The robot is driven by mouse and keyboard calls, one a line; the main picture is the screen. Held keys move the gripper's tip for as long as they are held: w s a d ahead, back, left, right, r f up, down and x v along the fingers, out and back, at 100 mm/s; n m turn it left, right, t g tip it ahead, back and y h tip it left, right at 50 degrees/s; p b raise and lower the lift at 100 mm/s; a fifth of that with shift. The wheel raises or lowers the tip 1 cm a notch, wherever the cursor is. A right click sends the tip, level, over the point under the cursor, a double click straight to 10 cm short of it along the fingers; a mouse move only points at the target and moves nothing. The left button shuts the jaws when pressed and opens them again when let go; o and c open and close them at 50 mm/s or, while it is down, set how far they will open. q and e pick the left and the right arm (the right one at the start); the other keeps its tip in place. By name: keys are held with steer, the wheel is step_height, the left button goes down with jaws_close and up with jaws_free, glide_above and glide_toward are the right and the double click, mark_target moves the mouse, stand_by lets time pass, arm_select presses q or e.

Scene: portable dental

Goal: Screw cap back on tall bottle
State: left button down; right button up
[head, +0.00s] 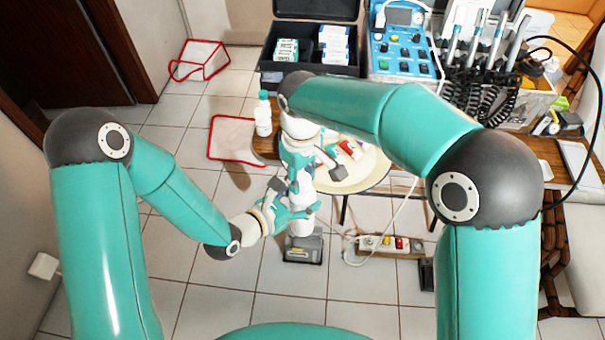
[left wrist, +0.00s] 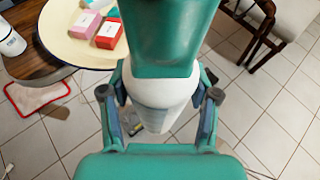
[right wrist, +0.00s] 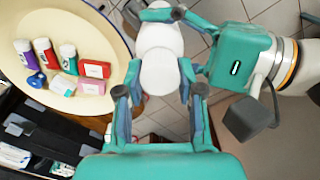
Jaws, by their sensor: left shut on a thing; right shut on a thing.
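The tall white bottle (head: 302,226) is upright in mid-air at the centre of the head view. My left gripper (head: 292,210) is shut around its body from the left; the white body (left wrist: 152,96) also shows between the fingers in the left wrist view. My right gripper (head: 299,182) is shut just above, pointing down over the bottle's top end. In the right wrist view a white rounded shape (right wrist: 160,72) lies in line with its fingers. The cap is mostly hidden by the right fingers, and I cannot see whether it sits on the thread.
Another white bottle with a teal cap (head: 263,115) stands on the wooden table. A round cream tray (head: 372,180) holds small boxes and coloured tubs. A black case (head: 300,77) and a blue dental unit (head: 404,50) stand behind. A power strip (head: 388,245) lies on the floor.

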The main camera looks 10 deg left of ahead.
steer(key=m, duration=0.9)
steer(key=shift+w+m, duration=0.1)
steer(key=shift+m, duration=0.2)
steer(key=m, duration=1.1)
steer(key=shift+d, duration=0.1)
steer(key=m, duration=0.6)
steer(key=shift+m, duration=0.3)
steer(key=m, duration=0.7)
